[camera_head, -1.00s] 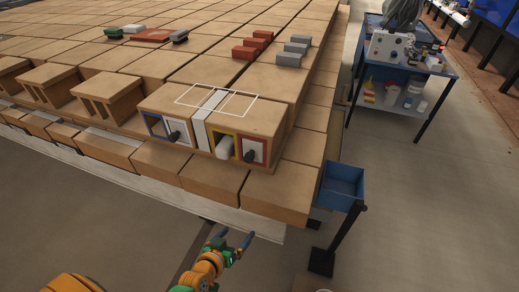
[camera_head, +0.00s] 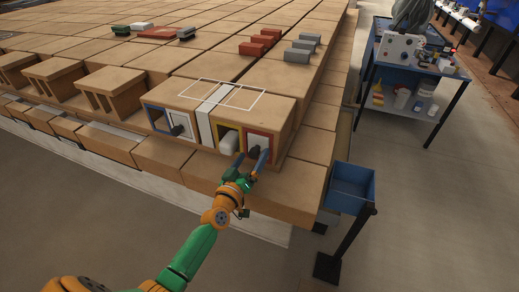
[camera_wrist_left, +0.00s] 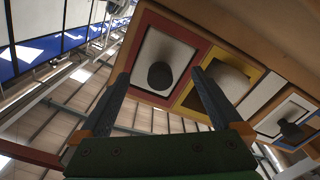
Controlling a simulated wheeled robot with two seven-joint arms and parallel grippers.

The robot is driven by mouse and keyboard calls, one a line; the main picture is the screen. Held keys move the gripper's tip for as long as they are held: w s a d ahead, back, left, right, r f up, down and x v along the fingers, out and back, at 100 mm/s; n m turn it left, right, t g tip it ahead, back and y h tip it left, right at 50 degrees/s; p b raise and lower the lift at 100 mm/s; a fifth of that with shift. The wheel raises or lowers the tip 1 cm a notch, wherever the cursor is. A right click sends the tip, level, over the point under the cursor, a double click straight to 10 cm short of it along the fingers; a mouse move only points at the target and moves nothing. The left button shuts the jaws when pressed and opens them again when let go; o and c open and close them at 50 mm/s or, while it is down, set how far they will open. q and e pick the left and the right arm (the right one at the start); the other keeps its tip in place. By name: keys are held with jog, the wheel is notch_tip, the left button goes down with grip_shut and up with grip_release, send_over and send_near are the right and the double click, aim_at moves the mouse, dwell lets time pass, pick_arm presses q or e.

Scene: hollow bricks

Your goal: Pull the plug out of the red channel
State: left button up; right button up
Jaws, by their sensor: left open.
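The red-framed channel (camera_head: 270,140) is at the right end of the brick's front face. Its plug has a pale face and a dark round knob (camera_head: 253,152). The red frame also shows in the left wrist view (camera_wrist_left: 131,62), with the knob (camera_wrist_left: 161,75) in its middle. My left gripper (camera_head: 251,161) is open in front of this channel, one finger on each side of the knob as seen in both views. Whether the fingers touch the knob I cannot tell. My right gripper is not in view.
Red blocks (camera_head: 262,42) and grey blocks (camera_head: 302,48) lie on top behind. A blue bin (camera_head: 350,188) stands at the right.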

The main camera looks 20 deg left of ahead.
pick_arm(q)
jog(key=shift+w+a, duration=0.1)
jog(key=shift+w, duration=0.7)
grip_shut()
jog(key=shift+s, duration=0.15)
